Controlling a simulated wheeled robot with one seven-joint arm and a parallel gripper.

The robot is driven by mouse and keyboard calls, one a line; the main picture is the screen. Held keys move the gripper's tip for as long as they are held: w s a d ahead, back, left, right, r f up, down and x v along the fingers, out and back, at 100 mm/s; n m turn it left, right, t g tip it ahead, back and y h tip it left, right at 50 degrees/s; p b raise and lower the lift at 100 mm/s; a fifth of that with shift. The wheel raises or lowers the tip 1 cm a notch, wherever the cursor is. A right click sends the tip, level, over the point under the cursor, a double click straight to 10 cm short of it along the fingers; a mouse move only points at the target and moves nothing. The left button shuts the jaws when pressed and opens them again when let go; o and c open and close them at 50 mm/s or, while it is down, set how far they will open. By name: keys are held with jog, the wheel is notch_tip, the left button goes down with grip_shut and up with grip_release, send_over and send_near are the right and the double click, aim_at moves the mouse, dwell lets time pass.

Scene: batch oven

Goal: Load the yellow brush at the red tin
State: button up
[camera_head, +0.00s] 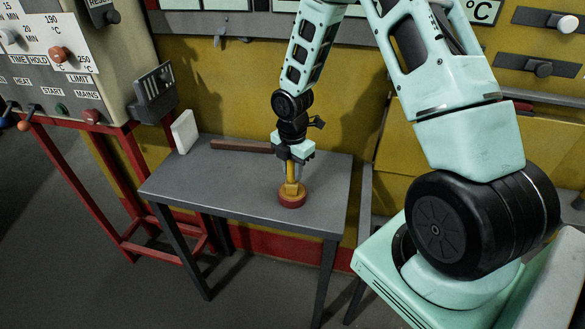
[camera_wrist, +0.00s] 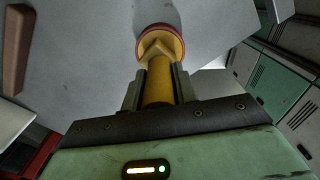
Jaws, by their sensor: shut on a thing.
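The yellow brush (camera_head: 291,172) is upright in my gripper (camera_head: 293,160), which is shut on its handle. The red tin (camera_head: 292,200) stands on the grey table (camera_head: 230,185), right below the gripper. The brush's lower end is at the tin's open top. In the wrist view the yellow brush (camera_wrist: 158,82) runs between the two fingers of my gripper (camera_wrist: 157,82) and its wider head overlaps the inside of the red tin (camera_wrist: 182,42). I cannot tell how deep the brush end sits in the tin.
A brown bar (camera_head: 241,146) lies along the table's back edge. A white block (camera_head: 185,131) stands at the table's left back corner. A control panel (camera_head: 70,60) on a red frame is at the left. The left and front of the tabletop are clear.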

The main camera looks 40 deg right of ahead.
notch_tip(320, 180, up, 7)
jog(key=p, duration=0.6)
jog(key=shift+p, duration=0.4)
dwell(0.6)
